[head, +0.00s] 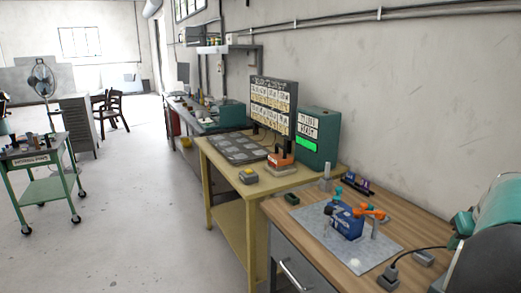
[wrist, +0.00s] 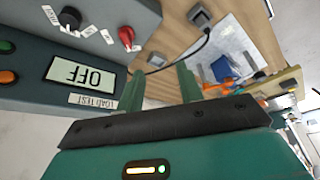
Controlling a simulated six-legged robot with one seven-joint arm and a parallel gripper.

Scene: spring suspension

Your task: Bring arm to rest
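My gripper (wrist: 160,80) shows in the wrist view with its two green fingers apart. The fingers lie beside a grey load-test box (wrist: 40,30), which has a display reading OFF, seen upside down, a black knob and a red knob. I cannot tell the exact gap between them. In the head view, large teal and dark grey parts, probably my arm, fill the lower right edge; the fingertips do not show there.
A wooden bench (head: 300,220) holds a grey mat (head: 385,245) with a blue device (head: 346,222) with an orange lever. A black cable (head: 420,249) runs rightward. A yellow bench (head: 228,172) stands beyond, a green cart (head: 45,190) at left. The floor (head: 130,230) between is clear.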

